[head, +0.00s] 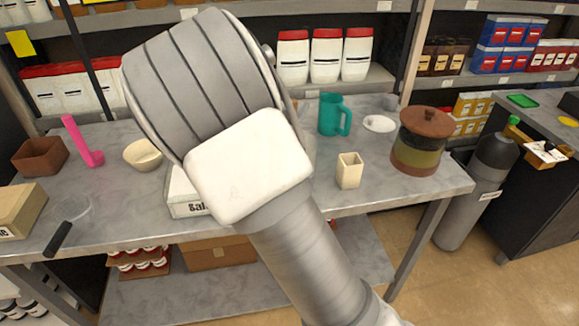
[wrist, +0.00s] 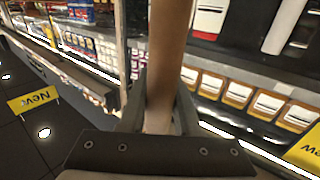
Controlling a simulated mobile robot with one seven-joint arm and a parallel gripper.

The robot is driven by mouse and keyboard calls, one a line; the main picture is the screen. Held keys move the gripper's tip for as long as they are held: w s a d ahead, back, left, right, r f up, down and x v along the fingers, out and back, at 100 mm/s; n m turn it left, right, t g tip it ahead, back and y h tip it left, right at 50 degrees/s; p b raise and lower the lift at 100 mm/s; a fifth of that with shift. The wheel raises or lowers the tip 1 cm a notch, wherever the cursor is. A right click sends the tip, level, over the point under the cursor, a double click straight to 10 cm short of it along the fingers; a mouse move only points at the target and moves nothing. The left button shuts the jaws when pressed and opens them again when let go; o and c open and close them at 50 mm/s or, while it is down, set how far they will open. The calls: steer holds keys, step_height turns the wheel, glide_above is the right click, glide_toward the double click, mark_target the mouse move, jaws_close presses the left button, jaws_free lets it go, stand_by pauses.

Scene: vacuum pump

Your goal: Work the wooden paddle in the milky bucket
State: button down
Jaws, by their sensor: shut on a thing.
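In the wrist view, my gripper (wrist: 160,112) is shut on a brown wooden shaft, which looks like the handle of the wooden paddle (wrist: 166,62). The shaft runs up out of the top of the picture, so its far end is not seen. In the head view, my own arm covers the middle of the table and hides my gripper and the paddle. I cannot make out the milky bucket for certain in either view; it may be behind my arm.
The grey table (head: 415,185) holds a teal jug (head: 333,115), a cream square cup (head: 349,171), a lidded striped pot (head: 417,142), a cream bowl (head: 142,155), a pink ladle (head: 82,140) and a brown box (head: 40,157). A grey gas cylinder (head: 470,195) stands right of it.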

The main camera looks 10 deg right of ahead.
steer(key=shift+w+d, duration=0.1)
stand_by(0.3)
steer(key=x, duration=0.2)
steer(key=b+x, duration=0.1)
steer(key=x, duration=0.1)
steer(key=shift+s+d, duration=0.2)
steer(key=shift+d, duration=0.15)
steer(key=shift+w+a+p, duration=0.5)
steer(key=shift+w+a, duration=0.95)
steer(key=shift+a, duration=0.1)
steer(key=v, duration=0.2)
steer(key=p+v, duration=0.1)
steer(key=v, duration=0.1)
steer(key=shift+w+a, duration=0.15)
steer(key=shift+a, duration=0.25)
